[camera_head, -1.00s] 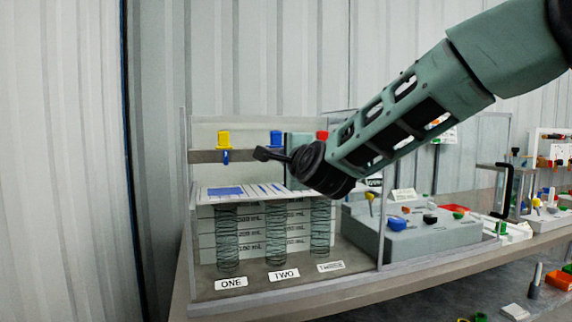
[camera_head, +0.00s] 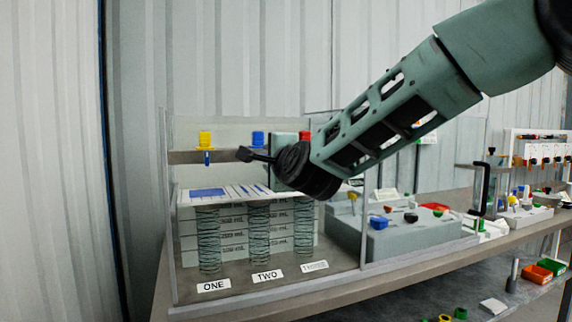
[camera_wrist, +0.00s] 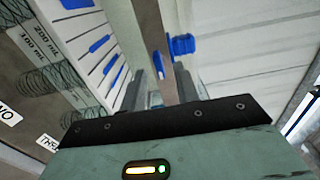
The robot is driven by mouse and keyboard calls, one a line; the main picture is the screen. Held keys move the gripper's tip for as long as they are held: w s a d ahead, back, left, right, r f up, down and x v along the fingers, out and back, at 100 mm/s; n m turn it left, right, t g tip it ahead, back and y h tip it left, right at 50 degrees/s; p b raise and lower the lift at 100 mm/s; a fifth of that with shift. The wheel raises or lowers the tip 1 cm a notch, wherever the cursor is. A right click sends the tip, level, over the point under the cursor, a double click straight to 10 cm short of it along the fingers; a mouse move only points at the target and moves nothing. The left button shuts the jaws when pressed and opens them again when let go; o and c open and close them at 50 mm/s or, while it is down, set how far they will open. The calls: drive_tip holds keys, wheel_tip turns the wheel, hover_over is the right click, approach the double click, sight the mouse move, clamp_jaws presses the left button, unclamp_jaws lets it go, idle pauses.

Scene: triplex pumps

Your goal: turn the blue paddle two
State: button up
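The blue paddle two (camera_head: 258,139) stands on the grey crossbar of the clear-walled pump rig, above the TWO label (camera_head: 267,275). In the wrist view the blue paddle (camera_wrist: 182,45) is at the right side of the crossbar (camera_wrist: 158,35), and a small blue part shows left of the bar. My gripper (camera_wrist: 160,88) has its two grey fingers apart, on either side of the bar in this view. I see nothing clamped between them; contact with the paddle cannot be told.
The yellow paddle (camera_head: 205,140) is to the left and the red paddle (camera_head: 304,136), partly covered by my arm, to the right. Below is a white panel with blue marks (camera_head: 208,192) over several coiled columns. A grey control box (camera_head: 400,238) stands on the bench at right.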

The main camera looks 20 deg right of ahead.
drive_tip(key=s, duration=1.6)
drive_tip(key=shift+p, duration=0.35)
drive_tip(key=s+a+f+n+g+y+p, duration=0.5)
drive_tip(key=s+a+f+n+g+p, duration=0.35)
drive_tip(key=n, duration=0.45)
drive_tip(key=s+d+f+n+g+h+p, duration=0.1)
drive_tip(key=s+f+n+g+h, duration=0.1)
drive_tip(key=s+n, duration=0.4)
drive_tip(key=s+d+f+n+g+h+p, duration=0.1)
drive_tip(key=s+f+n+g+h+p, duration=0.1)
drive_tip(key=s+f+n+g, duration=0.3)
drive_tip(key=s+n+g, duration=0.1)
drive_tip(key=s+g, duration=0.1)
drive_tip(key=s, duration=0.1)
drive_tip(key=shift+s+f+n, duration=0.2)
drive_tip(key=shift+s+n, duration=0.15)
drive_tip(key=shift+n, duration=0.05)
